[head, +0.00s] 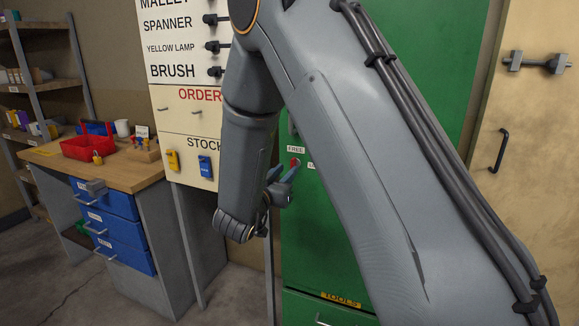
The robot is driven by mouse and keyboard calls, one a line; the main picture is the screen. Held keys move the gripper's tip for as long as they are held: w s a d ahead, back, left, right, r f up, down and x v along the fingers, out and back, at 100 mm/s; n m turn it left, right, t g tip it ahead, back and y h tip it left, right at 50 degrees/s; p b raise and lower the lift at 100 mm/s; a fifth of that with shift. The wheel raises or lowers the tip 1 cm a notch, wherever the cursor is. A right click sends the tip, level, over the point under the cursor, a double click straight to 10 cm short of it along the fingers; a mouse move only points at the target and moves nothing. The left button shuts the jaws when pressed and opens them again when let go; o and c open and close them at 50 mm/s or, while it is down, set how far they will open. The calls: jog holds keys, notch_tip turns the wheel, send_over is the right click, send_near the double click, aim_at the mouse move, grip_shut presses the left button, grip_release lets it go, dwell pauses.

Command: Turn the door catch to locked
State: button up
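The door catch (295,162) is a small red part on the green cabinet door. A label reading FREE (296,149) is above it, and another label, partly hidden by my arm and starting with L, is at its lower right. My gripper (283,178) is just below and left of the catch, its fingers pointing toward the door. Whether the fingers touch the catch or are closed on anything is too small to tell. My arm covers part of the door to the right of the catch.
A workbench (130,177) with blue drawers (110,203) stands at the left, holding a red tote (88,147) and a padlock (97,158). A label board (185,95) hangs behind my forearm. A tan door (535,135) with a black handle (499,151) is at the right.

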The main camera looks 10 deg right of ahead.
aim_at(291, 165)
jog(key=shift+p+x, duration=0.35)
jog(key=shift+x, duration=1.4)
grip_shut()
